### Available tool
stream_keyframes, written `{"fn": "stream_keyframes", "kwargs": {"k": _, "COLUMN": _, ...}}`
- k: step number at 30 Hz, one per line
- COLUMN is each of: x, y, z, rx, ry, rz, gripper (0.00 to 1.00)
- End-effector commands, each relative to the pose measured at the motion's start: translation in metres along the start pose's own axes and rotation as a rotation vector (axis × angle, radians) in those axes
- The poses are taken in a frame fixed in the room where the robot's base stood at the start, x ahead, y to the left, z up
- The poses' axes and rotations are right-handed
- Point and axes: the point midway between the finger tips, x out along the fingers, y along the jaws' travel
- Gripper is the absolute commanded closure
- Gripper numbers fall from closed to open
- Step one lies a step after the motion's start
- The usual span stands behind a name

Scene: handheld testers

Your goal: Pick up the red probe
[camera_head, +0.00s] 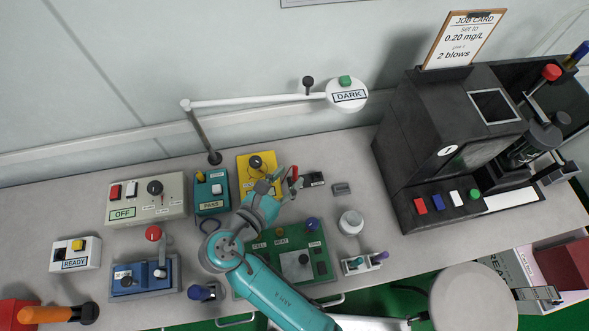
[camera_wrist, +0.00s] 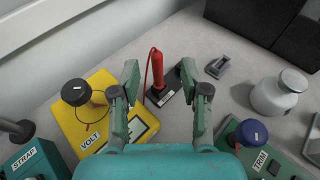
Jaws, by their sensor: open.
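The red probe (camera_wrist: 157,68) stands upright in a dark holder (camera_wrist: 163,93) on the bench, with a thin red lead curving down its left side. In the head view the red probe (camera_head: 295,174) shows just beyond my fingers. My gripper (camera_wrist: 160,85) is open, its two green fingers apart. In the wrist view the probe appears between the fingertips, with no visible contact. In the head view my gripper (camera_head: 280,180) is above the bench beside the yellow VOLT meter (camera_head: 243,161). The meter also shows in the wrist view (camera_wrist: 70,125), left of the probe.
A small grey block (camera_head: 342,188) and a white round jar (camera_head: 351,222) stand to the right. The green panel (camera_head: 325,240) lies below my arm. A teal STRAP box (camera_head: 211,190) is left of the meter. A large black machine (camera_head: 410,150) stands further right.

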Motion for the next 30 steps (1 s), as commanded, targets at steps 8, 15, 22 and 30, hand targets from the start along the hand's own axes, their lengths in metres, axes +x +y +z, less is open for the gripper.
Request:
{"fn": "stream_keyframes", "kwargs": {"k": 8, "x": 0.038, "y": 0.004, "z": -0.001, "rx": 0.001, "ry": 0.000, "rz": -0.003, "gripper": 0.55}}
{"fn": "stream_keyframes", "kwargs": {"k": 15, "x": 0.049, "y": 0.004, "z": -0.001, "rx": 0.001, "ry": 0.000, "rz": 0.000, "gripper": 0.55}}
{"fn": "stream_keyframes", "kwargs": {"k": 22, "x": 0.048, "y": 0.004, "z": -0.001, "rx": 0.000, "ry": 0.000, "rz": 0.000, "gripper": 0.77}}
{"fn": "stream_keyframes", "kwargs": {"k": 30, "x": 0.048, "y": 0.004, "z": -0.001, "rx": 0.000, "ry": 0.000, "rz": 0.000, "gripper": 1.00}}
